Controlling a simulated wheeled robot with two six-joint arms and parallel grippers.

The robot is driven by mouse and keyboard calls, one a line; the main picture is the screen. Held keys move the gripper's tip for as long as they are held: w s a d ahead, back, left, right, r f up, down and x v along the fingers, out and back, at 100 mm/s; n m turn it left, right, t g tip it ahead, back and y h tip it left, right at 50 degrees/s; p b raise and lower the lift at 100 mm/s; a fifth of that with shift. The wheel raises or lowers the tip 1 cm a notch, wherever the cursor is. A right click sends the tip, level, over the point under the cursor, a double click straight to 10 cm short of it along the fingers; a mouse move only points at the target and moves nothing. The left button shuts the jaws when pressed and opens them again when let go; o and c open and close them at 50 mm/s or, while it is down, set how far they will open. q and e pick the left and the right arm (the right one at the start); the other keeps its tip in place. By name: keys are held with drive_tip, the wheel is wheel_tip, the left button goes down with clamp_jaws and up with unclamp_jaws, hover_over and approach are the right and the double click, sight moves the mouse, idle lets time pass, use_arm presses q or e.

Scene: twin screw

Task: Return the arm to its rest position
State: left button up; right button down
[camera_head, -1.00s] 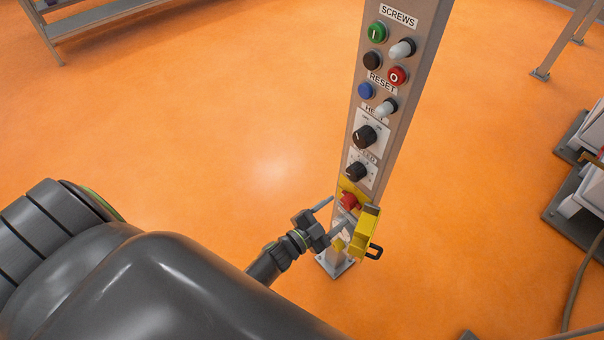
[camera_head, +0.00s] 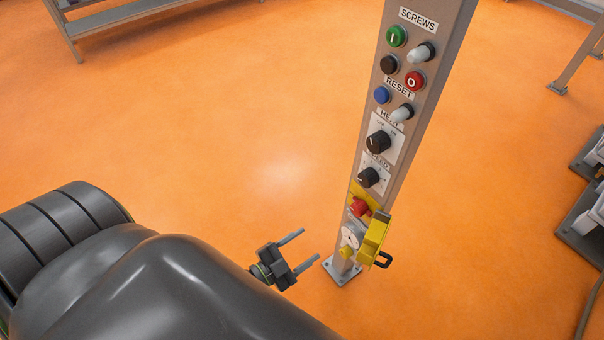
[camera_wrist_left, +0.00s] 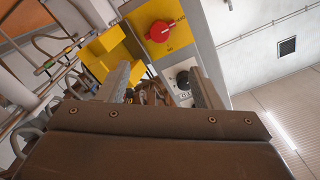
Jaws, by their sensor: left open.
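My left gripper (camera_head: 304,250) is open and empty in the head view, with its two fingers apart and pointing right toward the control post (camera_head: 400,150). A gap of orange floor shows between the fingertips and the post. On the post's lower part are a red knob (camera_head: 359,207) on a yellow plate and a yellow hinged cover (camera_head: 375,237) standing out to the right. In the left wrist view the red knob (camera_wrist_left: 160,31) and the yellow cover (camera_wrist_left: 104,52) lie beyond the fingers (camera_wrist_left: 160,85). My right gripper is not in view.
Above the red knob the post carries black dials (camera_head: 378,142), a blue button (camera_head: 381,95), a green button (camera_head: 396,36) and switches. A grey bench (camera_head: 130,12) stands at the far left. Grey machine bases (camera_head: 585,215) stand at the right. Open orange floor lies left of the post.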

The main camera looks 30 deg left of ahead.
use_arm(q)
drive_tip(key=s+a+f+n+g+y, duration=0.3)
drive_tip(key=s+a+f+n+g, duration=0.15)
drive_tip(key=f, duration=0.65)
drive_tip(key=s+a+f+n+g+y, duration=0.35)
drive_tip(key=s+f, duration=0.25)
drive_tip(key=f, duration=0.5)
drive_tip(key=s+f+n+g, duration=0.1)
drive_tip(key=s+f+g, duration=0.3)
drive_tip(key=s, duration=0.5)
drive_tip(key=s+a+f+n+g, duration=0.1)
drive_tip(key=s+f+n+g, duration=0.1)
drive_tip(key=s+f, duration=0.3)
drive_tip(key=s+g, duration=0.1)
drive_tip(key=s, duration=0.3)
drive_tip(key=shift+a+f+g+y, duration=0.2)
drive_tip(key=shift+a+g+y, duration=0.05)
drive_tip(key=shift+g+y, duration=0.15)
drive_tip(key=shift+w, duration=0.1)
